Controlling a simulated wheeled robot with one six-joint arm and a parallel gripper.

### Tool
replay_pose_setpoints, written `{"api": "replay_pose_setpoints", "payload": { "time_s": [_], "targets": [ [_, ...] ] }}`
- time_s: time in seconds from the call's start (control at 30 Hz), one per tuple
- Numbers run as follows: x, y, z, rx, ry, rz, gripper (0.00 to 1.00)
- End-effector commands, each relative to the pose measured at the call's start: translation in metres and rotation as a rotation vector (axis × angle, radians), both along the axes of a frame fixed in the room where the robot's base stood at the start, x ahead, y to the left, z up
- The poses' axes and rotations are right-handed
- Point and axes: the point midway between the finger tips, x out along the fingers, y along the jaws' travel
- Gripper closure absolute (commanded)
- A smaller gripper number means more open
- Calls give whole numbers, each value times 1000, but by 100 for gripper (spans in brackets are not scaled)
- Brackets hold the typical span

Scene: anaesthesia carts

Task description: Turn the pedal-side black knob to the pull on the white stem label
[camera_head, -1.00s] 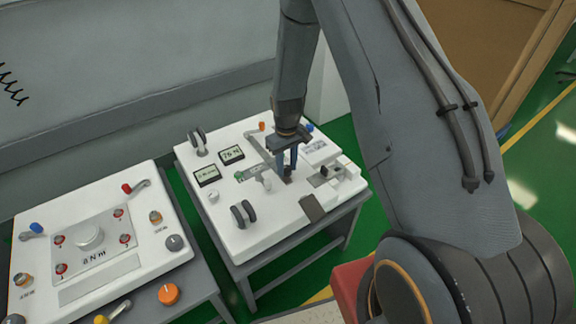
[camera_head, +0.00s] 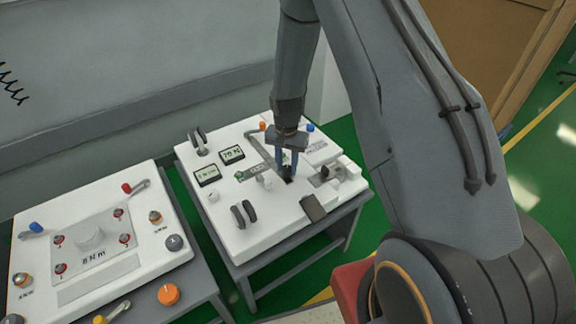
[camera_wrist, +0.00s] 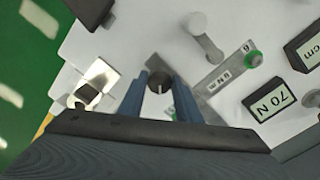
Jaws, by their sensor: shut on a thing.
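The black knob (camera_wrist: 158,97) stands between the two blue fingers of my gripper (camera_wrist: 160,100) in the wrist view. A short pale mark shows on its top. In the head view my gripper (camera_head: 289,167) reaches down onto the knob (camera_head: 288,179), which is partly hidden by the fingers. My gripper is shut on the knob. The dark pedal (camera_head: 313,207) lies in front of it, near the panel's front edge. The white stem (camera_head: 264,181) stands to the left of the knob and shows in the wrist view (camera_wrist: 204,36). A grey label strip (camera_wrist: 215,83) lies beside it, its print small.
Two displays (camera_head: 232,154) and a pair of black discs (camera_head: 243,214) sit on the same white panel (camera_head: 225,240). A white block with a dark part (camera_head: 340,172) stands close to the right of my gripper. A second panel (camera_head: 150,255) with several knobs is at left.

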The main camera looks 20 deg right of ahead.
Motion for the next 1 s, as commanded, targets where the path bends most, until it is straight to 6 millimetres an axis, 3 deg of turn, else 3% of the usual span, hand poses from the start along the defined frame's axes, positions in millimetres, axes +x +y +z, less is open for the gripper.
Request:
{"api": "replay_pose_setpoints", "payload": {
  "time_s": [0.5, 1.0],
  "targets": [
    [6, 1, 3, 2, -12, -390, 92],
    [7, 1, 3, 3, -14, -500, 92]
  ]
}}
